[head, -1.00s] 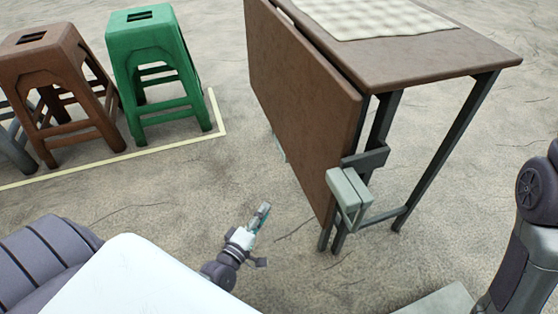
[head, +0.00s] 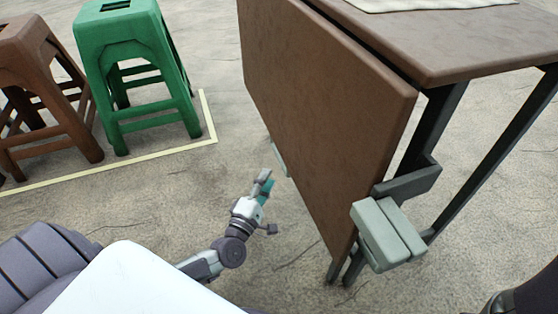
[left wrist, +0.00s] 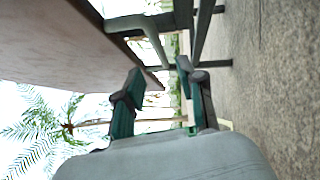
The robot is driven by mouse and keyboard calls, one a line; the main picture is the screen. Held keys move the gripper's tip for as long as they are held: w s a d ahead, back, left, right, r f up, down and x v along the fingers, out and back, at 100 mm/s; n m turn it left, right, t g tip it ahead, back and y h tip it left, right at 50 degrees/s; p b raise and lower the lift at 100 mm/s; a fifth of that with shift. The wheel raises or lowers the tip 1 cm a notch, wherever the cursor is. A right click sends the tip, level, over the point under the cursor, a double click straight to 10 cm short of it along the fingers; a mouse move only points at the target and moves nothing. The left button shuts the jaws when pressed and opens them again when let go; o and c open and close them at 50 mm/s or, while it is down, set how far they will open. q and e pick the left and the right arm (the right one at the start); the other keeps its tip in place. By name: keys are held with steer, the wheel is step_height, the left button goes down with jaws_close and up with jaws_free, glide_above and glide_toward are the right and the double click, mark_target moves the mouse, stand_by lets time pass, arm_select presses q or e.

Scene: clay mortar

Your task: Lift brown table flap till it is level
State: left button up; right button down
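The brown table flap (head: 320,110) hangs down steeply from the near left edge of the brown table (head: 470,45), with a narrow gap along the joint. My left gripper (head: 265,182) is low over the ground, to the left of the flap and apart from it. In the left wrist view its two green and dark fingers (left wrist: 161,85) stand apart with nothing between them. That view shows the flap's surface (left wrist: 60,50) at the upper left and dark table legs (left wrist: 200,35) beyond the fingers. My right gripper is not in view.
A pale green block-like bracket (head: 380,235) sticks out at the flap's near lower end, by the legs. A green stool (head: 135,75) and a brown stool (head: 40,95) stand at the left behind a pale floor line (head: 205,115). Ground between stools and flap is clear.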

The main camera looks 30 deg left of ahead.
mark_target(279, 156)
arm_select(q)
steer(key=w+b, duration=0.1)
steer(key=w, duration=0.4)
steer(key=w+r+b, duration=0.1)
steer(key=w, duration=0.2)
steer(key=shift+w+a+b, duration=0.3)
steer(key=shift+w+b, duration=0.05)
jaws_close()
